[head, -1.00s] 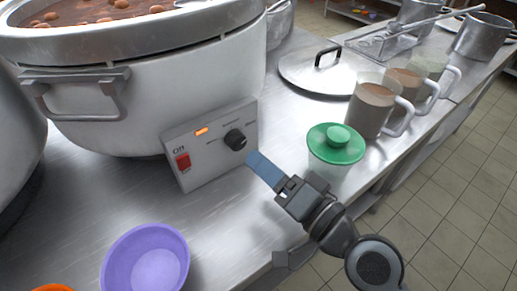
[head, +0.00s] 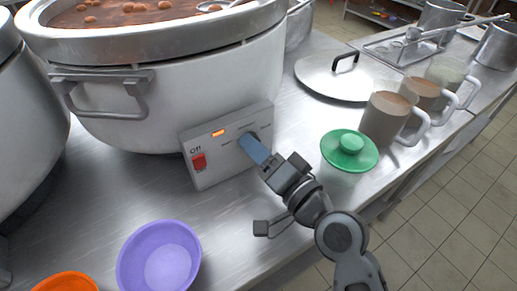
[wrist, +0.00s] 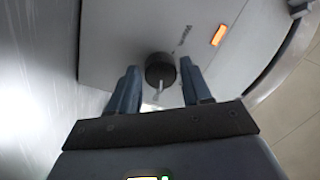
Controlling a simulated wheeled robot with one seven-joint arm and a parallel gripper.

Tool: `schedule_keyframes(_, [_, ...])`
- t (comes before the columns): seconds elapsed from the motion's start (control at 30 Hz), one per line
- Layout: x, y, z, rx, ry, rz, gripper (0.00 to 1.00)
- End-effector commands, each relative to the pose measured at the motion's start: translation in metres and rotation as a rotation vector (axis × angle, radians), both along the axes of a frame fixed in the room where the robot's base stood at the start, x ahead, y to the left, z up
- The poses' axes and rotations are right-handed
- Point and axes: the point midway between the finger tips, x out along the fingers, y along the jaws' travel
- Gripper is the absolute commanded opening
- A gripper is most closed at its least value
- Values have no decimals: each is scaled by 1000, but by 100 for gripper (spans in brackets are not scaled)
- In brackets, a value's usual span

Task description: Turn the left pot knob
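The pot (head: 190,85), a large pale metal stockpot of brown stew, stands on the steel counter. Its control panel (head: 214,165) faces front, with a red switch by the word "Off" and a lit orange light. The black knob (wrist: 160,69) shows on the panel in the wrist view, with a pale pointer. My gripper (head: 250,145) is in front of the knob and hides it in the head view. In the wrist view its two blue fingers (wrist: 157,88) are apart, one on each side of the knob, with a gap visible on both sides.
A green-lidded container (head: 348,155) stands right of my gripper. A purple bowl (head: 160,262) and an orange bowl (head: 66,283) are at the front. A pot lid (head: 345,80) and several mugs (head: 385,118) are at right. Another pot (head: 25,140) stands at the left edge.

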Motion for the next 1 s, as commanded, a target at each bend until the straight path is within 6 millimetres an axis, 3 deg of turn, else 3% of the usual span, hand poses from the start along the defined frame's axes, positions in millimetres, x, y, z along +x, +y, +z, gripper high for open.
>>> schedule_keyframes(0.4, [0,0,0,0,0,0,8])
schedule_keyframes(0.77, [0,0,-2,-53,-35,0,8])
schedule_keyframes(1.0, [0,0,-3,-188,-128,0,8])
